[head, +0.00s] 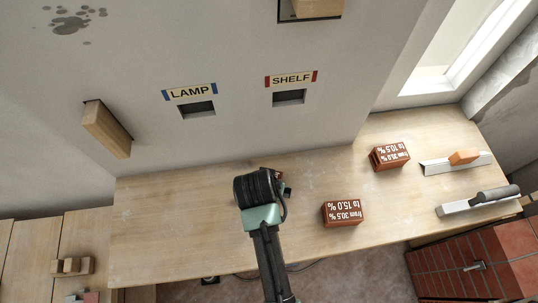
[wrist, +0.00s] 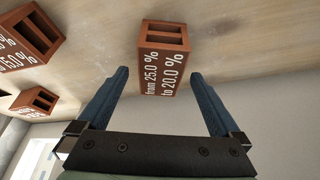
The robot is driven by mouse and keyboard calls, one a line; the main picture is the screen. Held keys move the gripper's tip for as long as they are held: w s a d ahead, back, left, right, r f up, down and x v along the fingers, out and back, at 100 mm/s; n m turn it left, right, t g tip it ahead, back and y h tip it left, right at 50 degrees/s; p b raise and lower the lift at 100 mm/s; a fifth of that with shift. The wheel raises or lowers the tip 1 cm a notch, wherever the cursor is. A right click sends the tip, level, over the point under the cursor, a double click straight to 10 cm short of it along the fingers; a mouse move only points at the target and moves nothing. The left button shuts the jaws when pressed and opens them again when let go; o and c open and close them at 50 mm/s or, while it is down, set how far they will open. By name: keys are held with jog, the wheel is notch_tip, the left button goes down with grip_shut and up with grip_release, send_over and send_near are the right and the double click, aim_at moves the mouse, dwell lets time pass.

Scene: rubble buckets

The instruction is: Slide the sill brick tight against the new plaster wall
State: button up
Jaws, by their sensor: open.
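Three red-brown bricks with white percent labels are in view; no label names the sill brick. One brick (wrist: 165,45), marked "from 25.0 % to 20.0 %", lies ahead of my gripper (wrist: 159,76), its near end between the open blue fingers with gaps on both sides. My gripper (head: 280,190) mostly hides this brick in the head view. A second brick (head: 343,213) lies to the right on the wooden bench (head: 180,220). A third brick (head: 389,156) lies farther right and back, near the wall corner. The grey plaster wall (head: 240,130) stands behind the bench.
A trowel with a wooden handle (head: 464,157) and one with a dark handle (head: 490,194) lie at the bench's right. A wooden block (head: 107,130) sticks out of the wall at left. LAMP (head: 197,109) and SHELF (head: 290,97) slots are in the wall. The bench's left is clear.

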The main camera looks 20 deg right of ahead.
jog(key=shift+x, duration=1.15)
jog(key=shift+c, duration=0.2)
grip_shut()
jog(key=m+h, duration=0.1)
jog(key=m, duration=0.2)
jog(key=shift+w+g, duration=0.1)
jog(key=shift+g, duration=0.3)
jog(key=m+g, duration=0.1)
jog(key=m, duration=0.3)
jog(key=shift+h, duration=0.3)
jog(key=m+g+b, duration=0.1)
jog(key=m, duration=0.2)
jog(key=shift+g, duration=0.3)
jog(key=shift+m+g+b, duration=0.6)
jog(key=shift+m+b, duration=0.2)
jog(key=shift+m, duration=1)
jog(key=shift+o, duration=0.2)
grip_release()
